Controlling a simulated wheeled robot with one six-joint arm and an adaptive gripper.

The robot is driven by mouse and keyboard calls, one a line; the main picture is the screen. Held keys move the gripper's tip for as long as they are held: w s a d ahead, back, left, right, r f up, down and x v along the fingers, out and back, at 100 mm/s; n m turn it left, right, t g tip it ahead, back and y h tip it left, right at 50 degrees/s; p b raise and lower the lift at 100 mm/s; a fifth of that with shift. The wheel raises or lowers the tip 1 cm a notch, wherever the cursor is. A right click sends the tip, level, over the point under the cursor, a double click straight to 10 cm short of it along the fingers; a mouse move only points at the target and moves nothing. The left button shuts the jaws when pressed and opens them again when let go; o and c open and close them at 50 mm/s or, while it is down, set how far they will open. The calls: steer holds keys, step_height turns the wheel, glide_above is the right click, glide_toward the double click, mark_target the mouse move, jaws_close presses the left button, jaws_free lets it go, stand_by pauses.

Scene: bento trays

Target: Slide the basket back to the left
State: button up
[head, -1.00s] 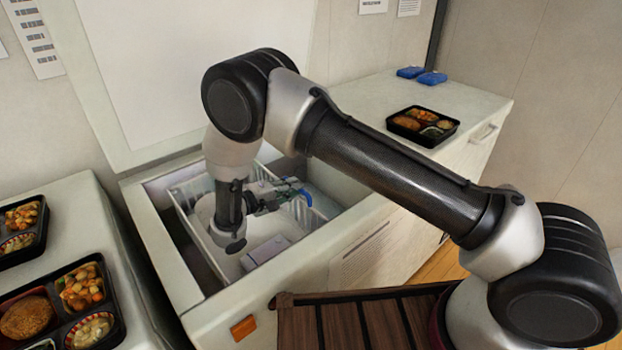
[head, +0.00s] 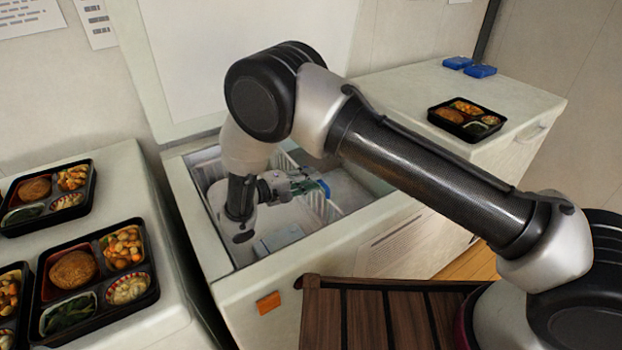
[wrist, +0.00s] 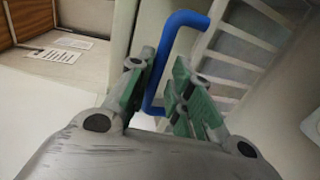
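The white wire basket (head: 316,205) sits inside the open chest freezer (head: 384,219); my arm hides much of it. A blue handle (head: 324,188) stands at its right side. In the wrist view, the handle (wrist: 158,70) runs as a bent bar between the green-padded fingers of my gripper (wrist: 160,88), beside the white slats of the basket (wrist: 238,62). The fingers are apart, one on each side of the handle, with a gap still showing by the right finger. In the head view my gripper (head: 300,184) reaches right, inside the freezer.
A pale box (head: 278,238) lies low in the freezer. Bento trays (head: 98,318) stand on the left counter, and another tray (head: 466,136) with blue packs (head: 481,71) on the right counter. A brown slatted surface (head: 385,320) is in front. The freezer's right end looks clear.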

steer(key=shift+w, duration=0.1)
steer(key=o, duration=0.8)
step_height(320, 180, up, 6)
steer(key=shift+w+r, duration=0.15)
steer(key=shift+c, duration=0.2)
step_height(320, 180, up, 3)
steer(key=shift+f, duration=0.15)
steer(key=c, duration=0.8)
steer(key=shift+o, duration=0.2)
steer(key=shift+s+r, duration=0.2)
steer(key=shift+r, duration=0.35)
